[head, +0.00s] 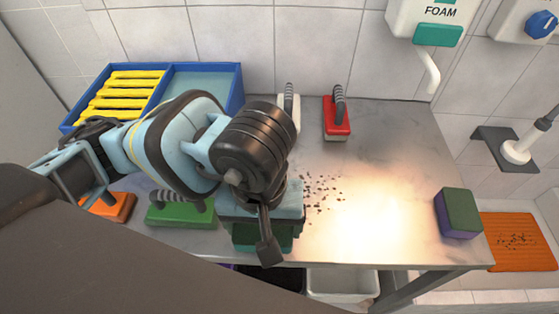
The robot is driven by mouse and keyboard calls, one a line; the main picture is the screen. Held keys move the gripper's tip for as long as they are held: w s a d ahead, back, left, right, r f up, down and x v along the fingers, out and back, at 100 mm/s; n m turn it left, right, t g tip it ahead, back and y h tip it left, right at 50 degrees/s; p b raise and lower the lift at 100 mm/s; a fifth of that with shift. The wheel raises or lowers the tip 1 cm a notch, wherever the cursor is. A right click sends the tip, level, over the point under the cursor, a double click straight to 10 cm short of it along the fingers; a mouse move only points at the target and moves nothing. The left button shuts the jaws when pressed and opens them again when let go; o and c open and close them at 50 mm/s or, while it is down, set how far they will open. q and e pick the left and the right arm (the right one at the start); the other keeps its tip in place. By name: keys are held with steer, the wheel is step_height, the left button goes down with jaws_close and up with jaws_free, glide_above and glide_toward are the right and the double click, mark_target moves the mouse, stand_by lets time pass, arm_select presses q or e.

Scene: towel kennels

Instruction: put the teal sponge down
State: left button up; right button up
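The teal sponge (246,238) shows in the head view near the front edge of the metal table (400,160). My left gripper (267,245) is directly over it, pointing down, with one dark finger in front of the sponge. The gripper appears shut on the sponge; its other finger is hidden. The gripper and arm cover much of the sponge's top. I cannot tell whether the sponge's underside touches the table. My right gripper is not in view.
Dark crumbs (322,188) lie right of the gripper. A green brush (180,213) and an orange one (118,209) stand left; a red brush (337,125) stands behind. A purple-green sponge (459,212) is at the right edge. A white bin (342,284) is below the front edge.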

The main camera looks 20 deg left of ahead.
arm_select(q)
steer(key=w, duration=0.4)
steer(key=w+f, duration=0.1)
steer(key=w, duration=0.9)
steer(key=shift+d+f+p, duration=0.15)
steer(key=shift+d+p, duration=0.1)
steer(key=shift+p, duration=0.15)
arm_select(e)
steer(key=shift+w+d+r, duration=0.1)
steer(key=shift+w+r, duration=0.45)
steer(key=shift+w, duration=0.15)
arm_select(q)
steer(key=shift+w, duration=0.2)
steer(key=shift+w+f, duration=0.1)
steer(key=shift+w, duration=0.2)
step_height(320, 180, down, 3)
steer(key=shift+f, duration=0.2)
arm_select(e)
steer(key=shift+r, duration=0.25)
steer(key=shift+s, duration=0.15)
